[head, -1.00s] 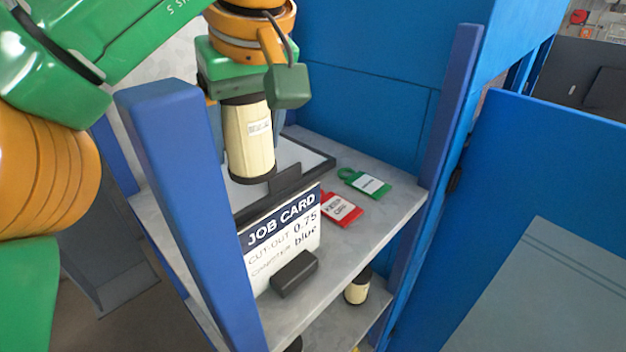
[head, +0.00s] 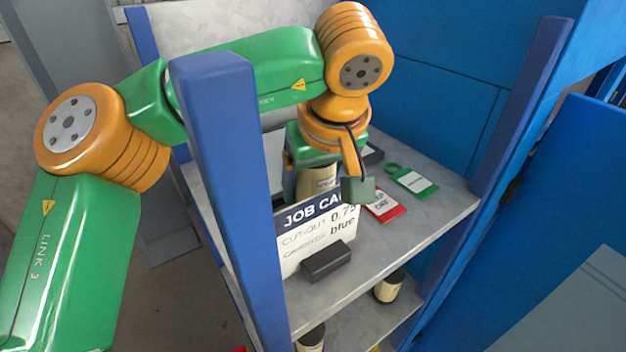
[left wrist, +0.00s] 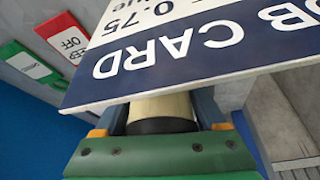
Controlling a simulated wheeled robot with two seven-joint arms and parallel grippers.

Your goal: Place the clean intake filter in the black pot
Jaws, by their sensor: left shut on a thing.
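Two more cream cylinders with dark ends stand on the lower shelf, one at the right (head: 388,289) and one at the front (head: 311,338). I cannot make out a black pot. My right gripper is out of view.
The job card (head: 300,250) stands on the upper shelf (head: 425,215) behind a black block (head: 326,261). A red tag (head: 386,209) and a green tag (head: 414,181) lie to its right. Blue posts (head: 228,190) frame the shelf. A dark tray corner (head: 373,154) shows behind my gripper.

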